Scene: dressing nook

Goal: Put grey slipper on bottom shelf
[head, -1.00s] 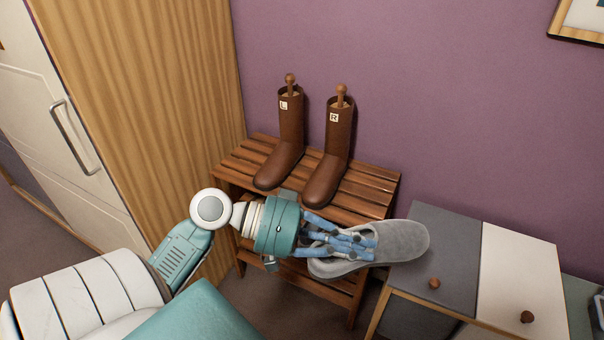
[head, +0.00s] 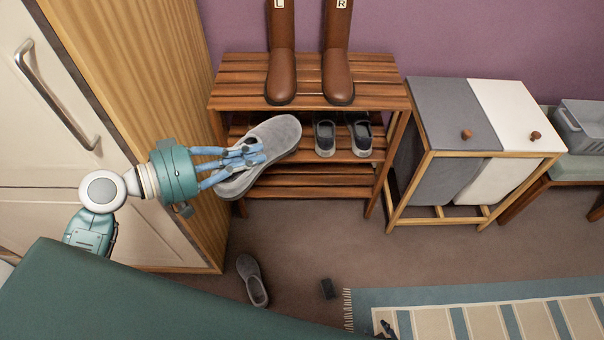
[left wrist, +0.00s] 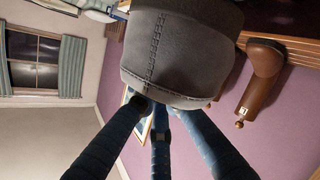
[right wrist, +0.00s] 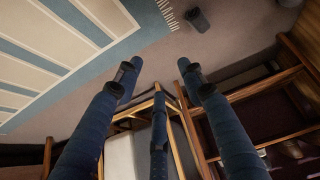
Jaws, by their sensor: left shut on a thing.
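My left gripper (head: 252,154) is shut on a grey slipper (head: 278,132) and holds it tilted in front of the left side of the wooden shoe rack. The slipper (left wrist: 180,50) fills the upper middle of the left wrist view. It hides the left part of the middle shelf (head: 290,154). The bottom shelf (head: 325,180) is bare where it shows; its left end is partly hidden. A second grey slipper (head: 252,281) lies on the floor in front of the rack. My right gripper (right wrist: 158,78) has its fingers spread and empty in the right wrist view.
Brown boots (head: 338,75) stand on the rack's top shelf (head: 235,88). Dark shoes (head: 325,138) sit on the middle shelf. A laundry hamper (head: 445,120) stands right of the rack, a wooden cabinet (head: 165,110) left.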

